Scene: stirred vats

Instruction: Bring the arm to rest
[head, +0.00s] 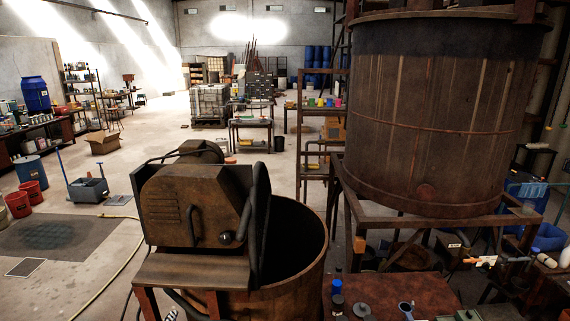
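Neither of my arms nor my grippers can be made out in the head view. A rusty open vat (283,285) stands at the front centre, with a dark inside. A brown stirring machine housing (190,205) with a handle and a black knob sits at the vat's left side, on a metal shelf. A large brown tank (435,130) stands on a rusty frame at the right.
A rusty red table (405,290) at the bottom right holds dark bottles (337,300) and small items. Cluttered benches line the far left. A blue-handled cart (88,190) stands on the open floor (150,135) at left. A hose (108,278) lies there.

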